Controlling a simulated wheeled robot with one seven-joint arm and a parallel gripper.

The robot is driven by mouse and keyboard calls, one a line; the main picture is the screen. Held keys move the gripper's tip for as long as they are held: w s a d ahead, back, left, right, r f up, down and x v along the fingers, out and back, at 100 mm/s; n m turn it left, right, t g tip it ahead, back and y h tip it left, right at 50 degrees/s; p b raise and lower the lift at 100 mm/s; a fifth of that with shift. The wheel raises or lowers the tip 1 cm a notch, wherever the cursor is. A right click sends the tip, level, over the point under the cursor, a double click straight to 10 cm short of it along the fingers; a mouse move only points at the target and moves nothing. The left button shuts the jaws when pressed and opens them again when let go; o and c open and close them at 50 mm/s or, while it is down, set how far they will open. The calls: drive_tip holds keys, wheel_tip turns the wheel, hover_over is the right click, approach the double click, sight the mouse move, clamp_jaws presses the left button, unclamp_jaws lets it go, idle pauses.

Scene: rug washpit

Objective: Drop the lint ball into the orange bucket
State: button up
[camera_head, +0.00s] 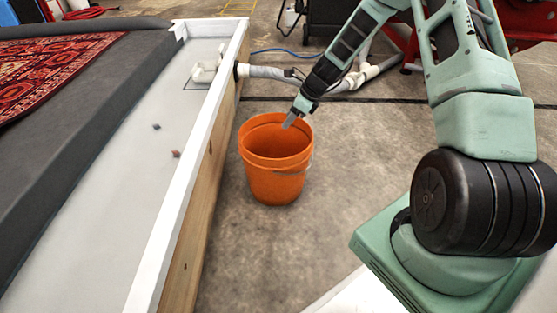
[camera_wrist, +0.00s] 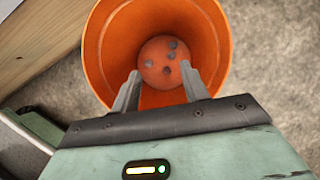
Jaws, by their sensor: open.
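The orange bucket (camera_head: 275,178) stands upright on the floor beside the pit wall. My gripper (camera_head: 291,119) is over the bucket's mouth, pointing down. In the wrist view my gripper (camera_wrist: 163,88) is open, with nothing between its fingers. The wrist view looks into the bucket (camera_wrist: 95,50), where several small grey lumps (camera_wrist: 167,70) lie on the bottom. I cannot tell which of them, if any, is the lint ball. A dark grey lump (camera_head: 156,126) and a brownish lump (camera_head: 176,153) lie on the pale pit floor.
The pit's white-topped wooden wall (camera_head: 190,165) runs along the bucket's left side. A patterned red rug (camera_head: 50,70) lies on a dark grey slope at the left. A grey pipe (camera_head: 270,72) leaves the wall behind the bucket. Concrete floor right of the bucket is clear.

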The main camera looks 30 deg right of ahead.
drive_tip(key=p+v, duration=0.6)
drive_tip(key=v, duration=0.7)
drive_tip(key=shift+r, duration=0.35)
drive_tip(key=shift+d, duration=0.1)
